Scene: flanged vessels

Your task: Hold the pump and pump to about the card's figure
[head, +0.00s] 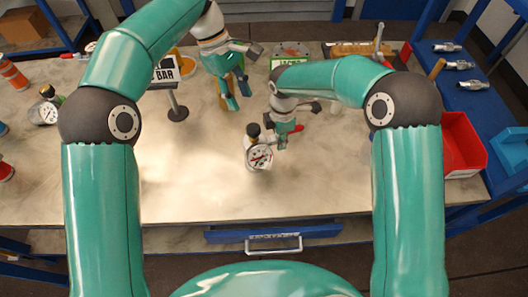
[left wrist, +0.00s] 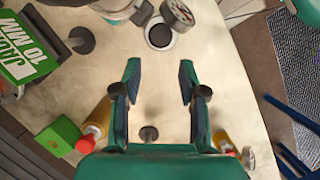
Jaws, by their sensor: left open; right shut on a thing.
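The pump (head: 251,146) has a black knob on top and a round white dial (head: 260,158) on its front; it stands in the middle of the bench. My right gripper (head: 283,138) is shut on it from its right side. My left gripper (head: 238,93) is open and empty, farther back and left of the pump; its spread fingers also show in the left wrist view (left wrist: 159,80). A white card (head: 165,73) on a black-based stand reads "BAR"; my left arm hides its figure. A gauge dial shows at the left wrist view's top edge (left wrist: 178,12); its reading is unclear.
Another gauge (head: 43,113) is at the bench's left. A red bin (head: 462,147) and metal fittings (head: 460,65) are on the right. The front of the bench, above a handled drawer (head: 273,243), is clear.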

